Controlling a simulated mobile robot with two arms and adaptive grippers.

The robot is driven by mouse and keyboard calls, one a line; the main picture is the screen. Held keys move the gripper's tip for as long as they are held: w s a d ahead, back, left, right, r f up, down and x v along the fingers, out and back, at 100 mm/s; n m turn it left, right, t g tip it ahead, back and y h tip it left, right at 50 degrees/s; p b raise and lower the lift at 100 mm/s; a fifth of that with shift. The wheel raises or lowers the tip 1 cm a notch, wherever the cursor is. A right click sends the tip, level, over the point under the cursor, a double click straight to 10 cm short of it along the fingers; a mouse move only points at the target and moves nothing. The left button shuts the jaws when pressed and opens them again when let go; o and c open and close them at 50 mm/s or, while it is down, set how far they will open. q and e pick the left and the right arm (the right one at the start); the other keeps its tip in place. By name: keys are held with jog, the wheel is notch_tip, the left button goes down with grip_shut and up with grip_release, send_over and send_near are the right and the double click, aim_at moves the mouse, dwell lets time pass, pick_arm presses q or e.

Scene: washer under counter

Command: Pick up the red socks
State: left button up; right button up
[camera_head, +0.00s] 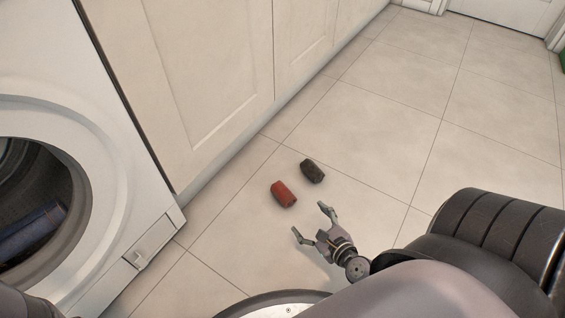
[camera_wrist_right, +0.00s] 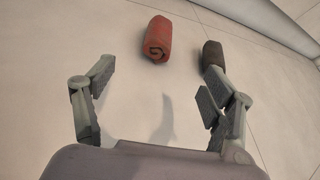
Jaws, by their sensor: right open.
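The rolled red socks (camera_head: 283,194) lie on the tiled floor in front of the cabinets. They also show in the right wrist view (camera_wrist_right: 157,39), ahead of the fingers and between their lines. My right gripper (camera_head: 310,221) is open and empty, just short of the red socks and apart from them. Its two spread fingers show in the right wrist view (camera_wrist_right: 152,82). My left gripper is not in view.
A dark rolled pair of socks (camera_head: 312,171) lies close beside the red one, behind the right finger in the wrist view (camera_wrist_right: 213,54). A white washer (camera_head: 150,190) with a dark blue item inside stands at left. Cabinets (camera_head: 210,85) line the back. The floor at right is clear.

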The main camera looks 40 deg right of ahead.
aim_at(284, 195)
jog(key=b+x, duration=0.2)
jog(key=x, duration=0.9)
jog(key=shift+w, duration=0.15)
jog(key=b+x, duration=0.1)
jog(key=x, duration=0.1)
jog(key=b+x, duration=0.1)
jog(key=x, duration=0.1)
jog(key=shift+w+a+f, duration=0.1)
jog(key=shift+f, duration=0.3)
jog(key=shift+w+f, duration=0.1)
jog(key=shift+w, duration=0.25)
jog(key=shift+c, duration=0.6)
jog(key=c, duration=1.1)
